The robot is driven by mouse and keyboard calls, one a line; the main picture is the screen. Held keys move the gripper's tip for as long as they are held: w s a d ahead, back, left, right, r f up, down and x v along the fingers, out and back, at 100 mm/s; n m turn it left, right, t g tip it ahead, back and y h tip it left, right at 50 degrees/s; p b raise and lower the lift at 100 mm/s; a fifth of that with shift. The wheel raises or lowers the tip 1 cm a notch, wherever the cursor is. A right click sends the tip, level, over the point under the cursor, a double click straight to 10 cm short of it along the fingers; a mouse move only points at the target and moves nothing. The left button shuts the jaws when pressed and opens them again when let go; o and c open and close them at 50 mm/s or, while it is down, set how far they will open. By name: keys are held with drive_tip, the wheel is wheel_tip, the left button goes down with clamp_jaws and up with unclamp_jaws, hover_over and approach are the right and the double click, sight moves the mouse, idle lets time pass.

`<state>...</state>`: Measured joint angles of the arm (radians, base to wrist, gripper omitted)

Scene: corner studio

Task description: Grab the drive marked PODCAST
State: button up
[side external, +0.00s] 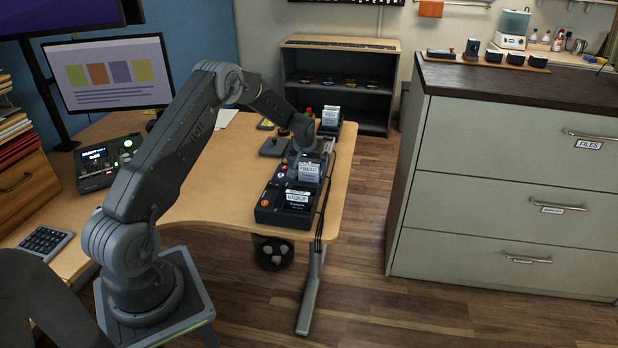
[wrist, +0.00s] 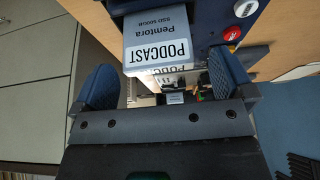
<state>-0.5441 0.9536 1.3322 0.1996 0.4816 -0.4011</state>
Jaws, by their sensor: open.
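The drive marked PODCAST (side external: 309,173) is pale with a white label and stands in a dark dock (side external: 270,207) near the desk's right edge. In the wrist view the PODCAST drive (wrist: 158,42) shows its label upside down, with a red button beside it. My gripper (wrist: 163,66) is open. Its two blue-grey fingers lie left and right of the drive in that picture, with gaps on both sides. In the side view my gripper (side external: 304,150) is just behind and above the drive, partly hidden. I cannot tell how deep the drive sits between the fingers.
Another pale drive (side external: 330,117) stands farther back. Cables (side external: 321,215) hang over the desk's right edge. The desk (side external: 220,180) is clear to the left. A drawer cabinet (side external: 500,190) stands apart at right.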

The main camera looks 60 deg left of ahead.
sight(310, 170)
drive_tip(key=x, duration=0.4)
drive_tip(key=shift+d+f, duration=0.1)
drive_tip(key=shift+f, duration=0.15)
drive_tip(key=c, duration=1)
drive_tip(key=shift+r, duration=0.15)
